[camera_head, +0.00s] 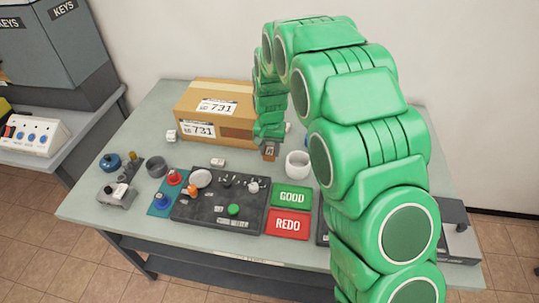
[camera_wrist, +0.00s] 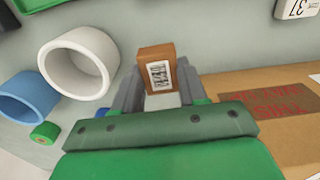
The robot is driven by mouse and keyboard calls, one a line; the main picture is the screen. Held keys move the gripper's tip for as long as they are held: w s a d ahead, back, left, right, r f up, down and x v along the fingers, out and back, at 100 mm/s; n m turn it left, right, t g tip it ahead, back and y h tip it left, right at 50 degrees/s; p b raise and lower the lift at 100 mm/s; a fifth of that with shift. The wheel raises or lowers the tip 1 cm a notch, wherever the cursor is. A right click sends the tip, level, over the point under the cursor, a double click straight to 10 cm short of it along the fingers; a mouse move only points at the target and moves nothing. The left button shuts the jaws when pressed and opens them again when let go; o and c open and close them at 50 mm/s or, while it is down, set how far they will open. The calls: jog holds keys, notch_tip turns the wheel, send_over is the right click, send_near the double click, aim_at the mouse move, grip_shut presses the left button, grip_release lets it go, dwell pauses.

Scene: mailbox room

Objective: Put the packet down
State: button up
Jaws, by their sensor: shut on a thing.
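The packet is a small brown block with a white printed label, seen in the wrist view (camera_wrist: 150,56) and in the head view (camera_head: 270,151). My gripper (camera_wrist: 158,84) is shut on it, one finger on each side. In the head view my gripper (camera_head: 269,140) is over the back middle of the grey-green table (camera_head: 160,225), at the right front corner of the big cardboard box. I cannot tell whether the packet touches the tabletop.
The cardboard box (camera_head: 225,98) marked 731 stands left of the packet. A white cup (camera_head: 298,164) stands close to its right. In front lie a black tray (camera_head: 205,215), a green GOOD pad (camera_head: 292,196) and a red REDO pad (camera_head: 288,223).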

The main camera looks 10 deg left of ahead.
aim_at(270, 150)
jog(key=shift+w+a+f, duration=0.1)
jog(key=shift+w+f, duration=0.1)
jog(key=shift+f, duration=1.6)
jog(key=shift+f, duration=0.1)
jog(key=o, duration=1.1)
jog(key=shift+c, duration=0.2)
